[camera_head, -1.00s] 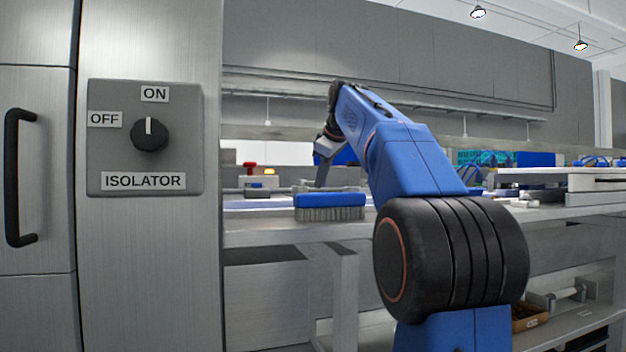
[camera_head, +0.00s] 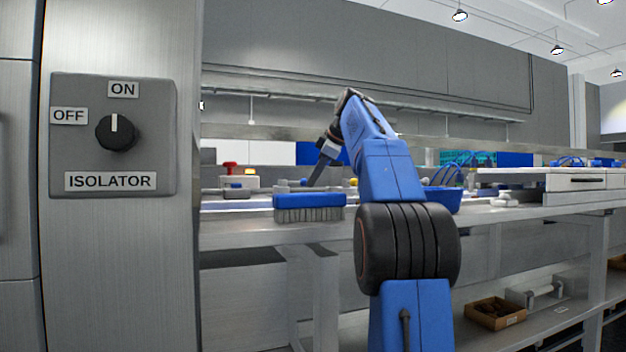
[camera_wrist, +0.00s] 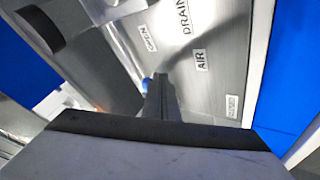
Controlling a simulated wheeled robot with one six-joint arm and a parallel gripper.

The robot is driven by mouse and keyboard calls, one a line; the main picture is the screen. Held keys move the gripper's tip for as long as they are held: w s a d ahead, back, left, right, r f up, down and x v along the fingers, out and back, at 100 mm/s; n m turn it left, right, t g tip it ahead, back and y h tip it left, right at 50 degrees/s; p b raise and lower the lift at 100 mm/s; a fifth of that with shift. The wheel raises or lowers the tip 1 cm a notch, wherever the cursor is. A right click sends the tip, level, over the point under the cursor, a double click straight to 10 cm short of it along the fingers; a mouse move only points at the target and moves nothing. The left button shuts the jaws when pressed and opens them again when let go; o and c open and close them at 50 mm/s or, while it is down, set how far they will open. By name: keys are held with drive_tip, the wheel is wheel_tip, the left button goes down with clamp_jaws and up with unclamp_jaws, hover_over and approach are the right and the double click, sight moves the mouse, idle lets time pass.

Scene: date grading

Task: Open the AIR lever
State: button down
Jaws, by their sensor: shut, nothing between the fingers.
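In the wrist view, the AIR label (camera_wrist: 201,60) is on a grey metal panel (camera_wrist: 215,85), below the DRAIN label (camera_wrist: 182,17). An OPEN label (camera_wrist: 151,39) is to the left, and a small blurred label (camera_wrist: 232,105) is to the lower right. My gripper (camera_wrist: 160,82) is shut and empty in front of the panel. A small blue piece (camera_wrist: 147,84) shows just left of the fingertips; I cannot tell whether it is part of the AIR lever or whether they touch. In the head view my gripper (camera_head: 318,175) points down over the bench, its tips small.
A blue brush (camera_head: 309,207) lies at the bench's front edge. A red-topped device (camera_head: 231,178) stands behind it to the left. The ISOLATOR panel (camera_head: 145,150) is on the near left cabinet. A brown box (camera_head: 496,313) sits on the low shelf.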

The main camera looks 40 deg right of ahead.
drive_tip(key=shift+w+d, duration=0.3)
idle(0.5)
drive_tip(key=shift+r, duration=0.1)
